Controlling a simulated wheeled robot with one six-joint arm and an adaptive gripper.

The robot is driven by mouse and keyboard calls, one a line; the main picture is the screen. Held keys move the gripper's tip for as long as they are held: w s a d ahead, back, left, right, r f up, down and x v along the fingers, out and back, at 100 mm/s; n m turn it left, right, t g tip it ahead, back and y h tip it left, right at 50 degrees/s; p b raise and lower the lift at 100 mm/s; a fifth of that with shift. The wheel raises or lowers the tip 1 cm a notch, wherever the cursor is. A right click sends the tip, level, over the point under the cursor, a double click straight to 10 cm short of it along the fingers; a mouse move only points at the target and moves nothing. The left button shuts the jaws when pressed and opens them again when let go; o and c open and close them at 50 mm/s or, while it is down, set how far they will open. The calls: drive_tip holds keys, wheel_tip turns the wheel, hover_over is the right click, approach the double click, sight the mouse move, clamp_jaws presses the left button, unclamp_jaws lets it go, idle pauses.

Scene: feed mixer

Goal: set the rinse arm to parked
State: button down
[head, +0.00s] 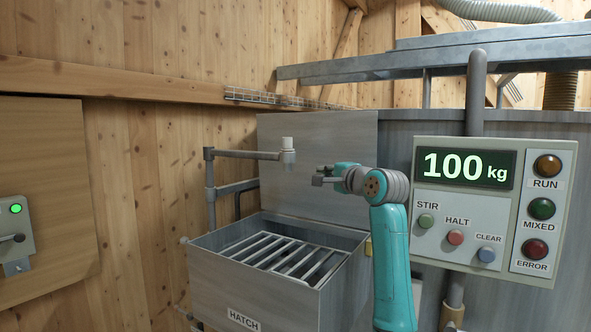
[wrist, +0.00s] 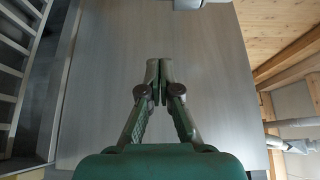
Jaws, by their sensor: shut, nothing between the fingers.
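The rinse arm (head: 246,154) is a grey pipe that swings out from an upright post at the left of the hatch bin. In the wrist view my gripper (wrist: 158,68) is shut and empty before a grey panel. A pale part at the top edge of the wrist view (wrist: 190,4) may be the nozzle; it is cut off.
The hatch bin (head: 250,292) with a slatted grate stands below, with an upright grey panel (head: 330,140) behind it. A control panel (head: 490,210) reading 100 kg is at right. A small box with a green light (head: 14,228) is at far left.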

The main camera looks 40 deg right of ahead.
drive_tip(key=w+a, duration=0.2)
drive_tip(key=w, duration=0.7)
idle(0.6)
drive_tip(key=shift+a, duration=0.2)
